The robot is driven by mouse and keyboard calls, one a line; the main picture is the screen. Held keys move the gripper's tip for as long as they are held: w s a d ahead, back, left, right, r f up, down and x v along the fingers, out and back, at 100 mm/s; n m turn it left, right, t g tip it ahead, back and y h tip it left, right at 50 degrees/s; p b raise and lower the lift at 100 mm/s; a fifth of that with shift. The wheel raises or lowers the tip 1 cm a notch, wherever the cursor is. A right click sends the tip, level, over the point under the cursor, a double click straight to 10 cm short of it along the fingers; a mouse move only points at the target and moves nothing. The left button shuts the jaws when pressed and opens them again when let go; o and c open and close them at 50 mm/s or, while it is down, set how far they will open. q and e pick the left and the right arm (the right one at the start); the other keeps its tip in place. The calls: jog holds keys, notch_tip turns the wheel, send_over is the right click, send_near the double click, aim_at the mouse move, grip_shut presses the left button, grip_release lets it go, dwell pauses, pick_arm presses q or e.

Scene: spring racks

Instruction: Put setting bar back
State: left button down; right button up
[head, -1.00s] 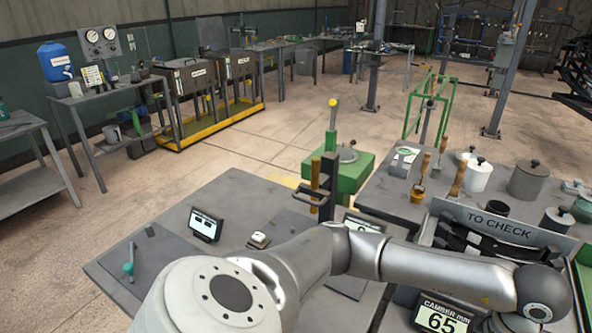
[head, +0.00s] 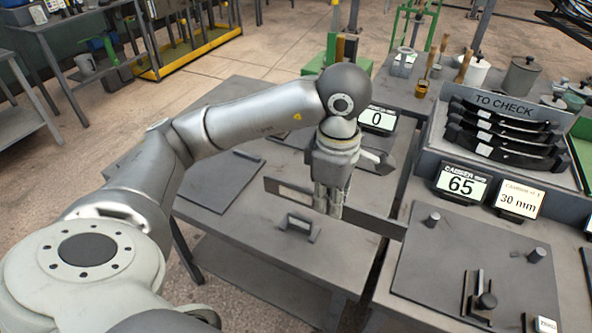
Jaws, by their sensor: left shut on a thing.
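A long flat dark bar with a pale label, which looks like the setting bar (head: 372,222), is at the grey table in the middle of the head view. My left gripper (head: 328,205) points down and is shut on the bar near its middle. The bar runs from upper left to lower right, and its right end reaches the table's right edge. The fingers hide part of it. I cannot tell whether it touches the tabletop. My right gripper is not in view.
A small display reading 0 (head: 377,120) stands behind the gripper. A small grey device (head: 298,224) lies in front of the bar. At right are a "TO CHECK" rack (head: 500,104) of dark springs, a 65 display (head: 462,185), a 30 mm card (head: 518,200) and a pegged plate (head: 425,262).

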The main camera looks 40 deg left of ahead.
pick_arm(q)
jog(key=w+a+f+p, duration=0.1)
jog(key=w+a+f, duration=0.3)
jog(key=w+a+f+p, duration=0.1)
jog(key=w+a+f, duration=0.3)
jog(key=w+a, duration=0.1)
jog(key=shift+w+f, duration=0.1)
jog(key=shift+f, duration=0.05)
jog(key=shift+w+a+f+p, duration=0.3)
jog(key=shift+w+f, duration=0.05)
jog(key=shift+f, duration=0.3)
notch_tip(320, 180, down, 3)
jog(key=shift+r+p, duration=0.15)
jog(key=shift+p, duration=0.6)
jog(key=shift+a+f, duration=0.1)
jog(key=shift+f, duration=0.2)
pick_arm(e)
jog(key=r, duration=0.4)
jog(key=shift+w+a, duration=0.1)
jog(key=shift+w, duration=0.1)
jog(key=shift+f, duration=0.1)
